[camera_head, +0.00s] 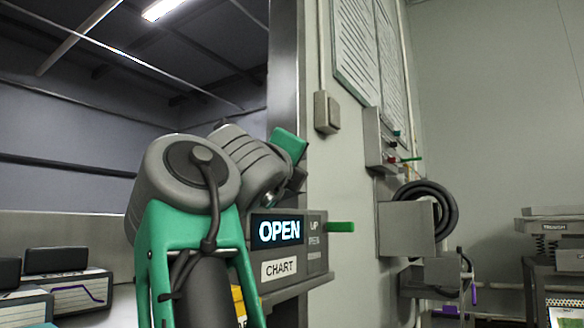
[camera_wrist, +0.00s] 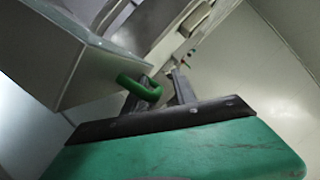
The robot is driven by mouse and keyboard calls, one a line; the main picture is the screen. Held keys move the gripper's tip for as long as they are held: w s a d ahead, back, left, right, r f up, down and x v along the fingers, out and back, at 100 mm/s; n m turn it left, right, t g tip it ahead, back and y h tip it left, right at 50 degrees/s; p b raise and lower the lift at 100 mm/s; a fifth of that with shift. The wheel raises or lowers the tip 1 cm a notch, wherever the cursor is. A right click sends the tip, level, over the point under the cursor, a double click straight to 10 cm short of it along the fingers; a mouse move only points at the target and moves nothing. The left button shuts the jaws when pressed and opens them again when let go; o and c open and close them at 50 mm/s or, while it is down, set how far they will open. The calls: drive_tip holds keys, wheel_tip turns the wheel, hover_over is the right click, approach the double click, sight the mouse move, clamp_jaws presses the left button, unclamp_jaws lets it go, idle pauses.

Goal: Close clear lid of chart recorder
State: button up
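The chart recorder is a grey box with a lit "OPEN" display (camera_head: 279,230) and a "CHART" label (camera_head: 279,268), right of my arm in the head view. A green handle (camera_head: 341,227) sticks out at its right side. In the wrist view a green loop handle (camera_wrist: 138,88) projects from the edge of a grey box (camera_wrist: 45,60). A glossy, clear-looking edge, perhaps the lid (camera_wrist: 90,32), runs along its top. My gripper (camera_wrist: 166,84) is open, its left finger overlapping the handle's end; contact is unclear. The head view hides my fingers.
A wall panel with small coloured knobs (camera_head: 386,150) and a coiled black hose (camera_head: 428,208) are farther right. Boxes with black tops (camera_head: 65,285) stand at lower left. A shelf unit (camera_head: 550,240) is at far right.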

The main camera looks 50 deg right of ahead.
drive_tip(key=v, duration=0.7)
drive_tip(key=shift+s+a, duration=0.2)
drive_tip(key=shift+a, duration=0.15)
drive_tip(key=shift+s+f, duration=0.1)
drive_tip(key=shift+f, duration=0.05)
